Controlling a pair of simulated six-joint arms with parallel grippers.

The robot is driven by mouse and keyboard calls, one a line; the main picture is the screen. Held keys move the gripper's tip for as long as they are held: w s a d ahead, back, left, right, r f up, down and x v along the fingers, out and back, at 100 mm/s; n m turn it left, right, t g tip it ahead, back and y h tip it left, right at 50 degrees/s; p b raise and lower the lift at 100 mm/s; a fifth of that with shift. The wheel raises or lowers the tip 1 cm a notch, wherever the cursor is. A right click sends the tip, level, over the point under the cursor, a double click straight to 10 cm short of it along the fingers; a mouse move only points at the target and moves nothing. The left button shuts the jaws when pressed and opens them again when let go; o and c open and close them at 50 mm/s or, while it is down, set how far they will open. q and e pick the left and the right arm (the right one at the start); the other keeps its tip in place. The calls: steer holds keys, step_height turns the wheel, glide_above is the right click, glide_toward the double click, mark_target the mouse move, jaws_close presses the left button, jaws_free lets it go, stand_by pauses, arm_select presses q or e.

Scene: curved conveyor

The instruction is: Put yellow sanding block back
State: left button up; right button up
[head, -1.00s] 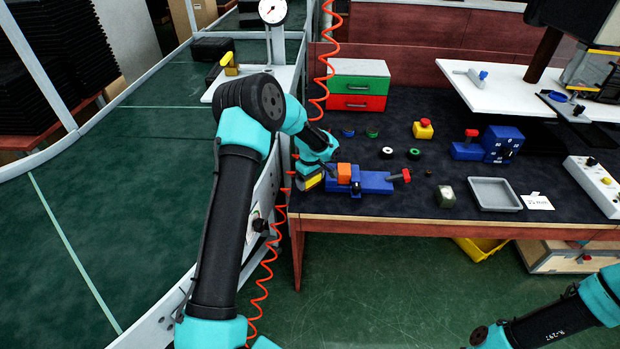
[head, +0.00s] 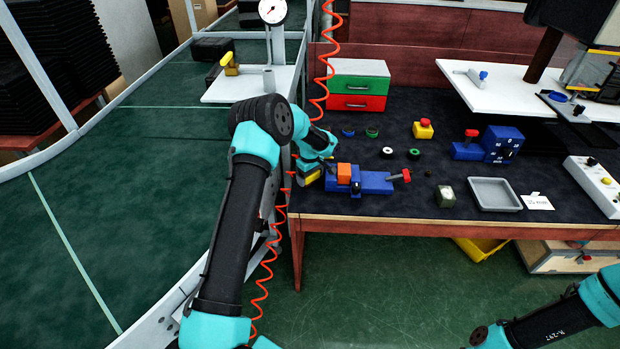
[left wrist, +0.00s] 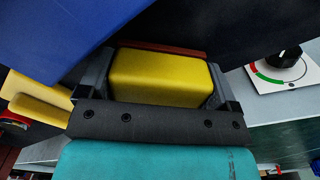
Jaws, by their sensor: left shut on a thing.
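The yellow sanding block (left wrist: 160,78) is held between the two fingers of my left gripper (left wrist: 158,85) in the left wrist view. A reddish-brown strip shows along its far edge. In the head view my left gripper (head: 309,179) is at the left front of the workbench, just left of the blue vise (head: 372,182), and only a sliver of yellow shows there. The vise holds an orange block (head: 344,173). A large blue surface (left wrist: 50,35) fills the upper left of the wrist view. My right gripper is out of view; only part of that arm shows at lower right.
The workbench (head: 340,222) carries a grey tray (head: 494,194), a green and red drawer unit (head: 358,84), a yellow button box (head: 423,129) and small rings. The conveyor (head: 150,170) curves along the left. An orange coiled hose (head: 325,60) hangs close behind my left arm.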

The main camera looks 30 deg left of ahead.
arm_select(q)
steer(key=shift+f, duration=0.4)
steer(key=shift+f, duration=0.2)
steer(key=o, duration=0.8)
steer(key=shift+r, duration=0.1)
step_height(320, 180, up, 12)
steer(key=shift+r, duration=0.1)
stand_by(0.5)
